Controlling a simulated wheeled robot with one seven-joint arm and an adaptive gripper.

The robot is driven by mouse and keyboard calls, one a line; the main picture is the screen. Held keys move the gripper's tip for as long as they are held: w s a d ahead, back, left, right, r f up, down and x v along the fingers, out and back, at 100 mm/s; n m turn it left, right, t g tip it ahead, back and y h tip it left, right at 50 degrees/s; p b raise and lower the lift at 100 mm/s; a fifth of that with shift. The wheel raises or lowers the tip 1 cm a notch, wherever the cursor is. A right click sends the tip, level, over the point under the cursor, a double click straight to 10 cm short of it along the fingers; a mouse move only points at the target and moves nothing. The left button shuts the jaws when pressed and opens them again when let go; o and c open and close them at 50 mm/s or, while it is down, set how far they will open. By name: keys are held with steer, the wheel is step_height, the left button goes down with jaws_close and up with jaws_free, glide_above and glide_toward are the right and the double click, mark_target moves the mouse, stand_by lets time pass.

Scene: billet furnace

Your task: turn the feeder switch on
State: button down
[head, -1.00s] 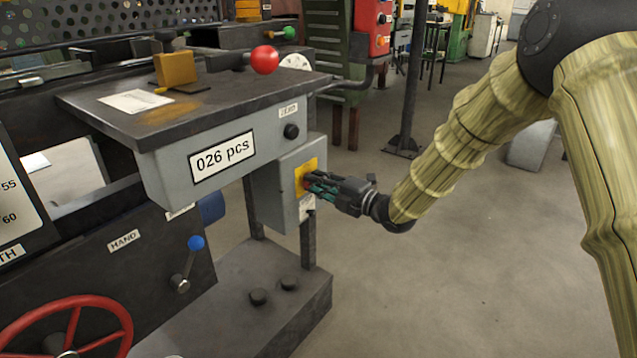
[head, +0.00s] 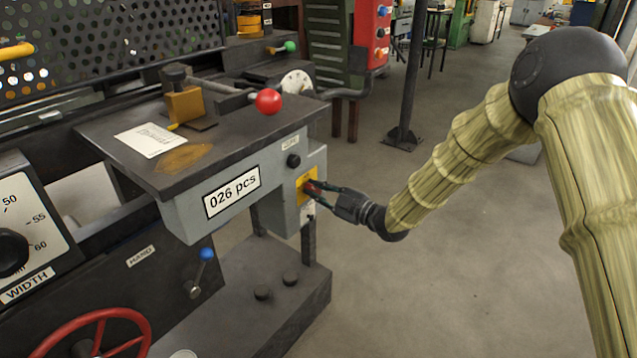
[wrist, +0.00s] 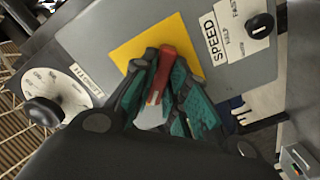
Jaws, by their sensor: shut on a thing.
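The feeder switch appears to be the red handle (head: 311,186) on a yellow plate (head: 302,196), on the side of the grey control box (head: 278,212). In the wrist view the red handle (wrist: 166,70) has a pale end and stands out from the yellow plate (wrist: 130,52). My gripper (head: 318,188) is at the plate, shut on the red handle. In the wrist view the teal-padded fingers (wrist: 172,95) lie on either side of the handle and partly hide it. The switch's marked positions cannot be read.
A black knob (head: 293,161) sits above the plate. The wrist view shows a SPEED label (wrist: 213,42) with a knob (wrist: 260,26), and a white dial (wrist: 55,92). A red ball handle (head: 268,101) stands above the box. The floor (head: 440,290) to the right is clear.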

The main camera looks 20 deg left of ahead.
steer(key=m+p, duration=0.3)
steer(key=m, duration=0.2)
steer(key=shift+r+m+p, duration=0.1)
steer(key=shift+m+p, duration=0.2)
steer(key=shift+p, duration=0.1)
steer(key=shift+m+p, duration=0.85)
steer(key=shift+m, duration=0.75)
steer(key=shift+f, duration=0.2)
steer(key=c, duration=1.4)
jaws_free()
steer(key=v, duration=1.2)
steer(key=shift+r, duration=0.1)
